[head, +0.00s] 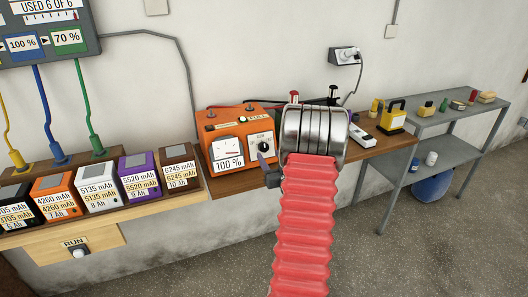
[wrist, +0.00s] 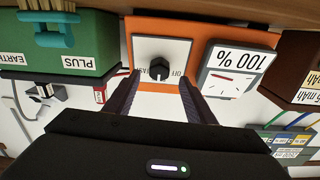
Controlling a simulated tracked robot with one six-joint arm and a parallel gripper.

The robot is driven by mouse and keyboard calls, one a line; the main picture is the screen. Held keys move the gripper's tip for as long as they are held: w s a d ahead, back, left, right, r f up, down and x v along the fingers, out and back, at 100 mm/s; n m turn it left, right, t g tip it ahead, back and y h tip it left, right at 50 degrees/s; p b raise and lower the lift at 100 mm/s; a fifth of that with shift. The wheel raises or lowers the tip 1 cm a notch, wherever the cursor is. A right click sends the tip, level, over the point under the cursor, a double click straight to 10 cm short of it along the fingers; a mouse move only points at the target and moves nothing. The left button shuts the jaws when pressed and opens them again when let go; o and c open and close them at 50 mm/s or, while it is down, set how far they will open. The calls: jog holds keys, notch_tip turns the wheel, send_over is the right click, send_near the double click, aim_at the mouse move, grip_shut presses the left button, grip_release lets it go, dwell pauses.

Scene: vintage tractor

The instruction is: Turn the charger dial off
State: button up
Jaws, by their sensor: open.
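The orange charger (head: 214,128) stands on the wooden bench, with a dial (head: 264,144) on its white front plate and a meter reading 100 % (head: 228,151) at its left. In the wrist view, which is upside down, the dark dial knob (wrist: 155,73) lies between FAST on its left and OFF on its right. Which mark the knob points at is hard to tell. My gripper (wrist: 159,82) is open, one dark finger on each side of the knob in the picture. Contact cannot be told. In the head view my silver wrist hides the charger's right part.
Several battery blocks (head: 98,193) stand in a row to the left, under a panel with coloured cables. A green PLUS box (wrist: 70,45) is beside the charger in the wrist view. A grey shelf (head: 440,118) with small items stands at the right.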

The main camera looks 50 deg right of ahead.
aim_at(264, 149)
jog(key=x, duration=0.5)
jog(key=shift+w+d, duration=0.15)
jog(key=shift+w, duration=0.15)
jog(key=shift+c, duration=0.6)
jog(key=c, duration=0.9)
jog(key=shift+a, duration=0.25)
jog(key=shift+d, duration=0.1)
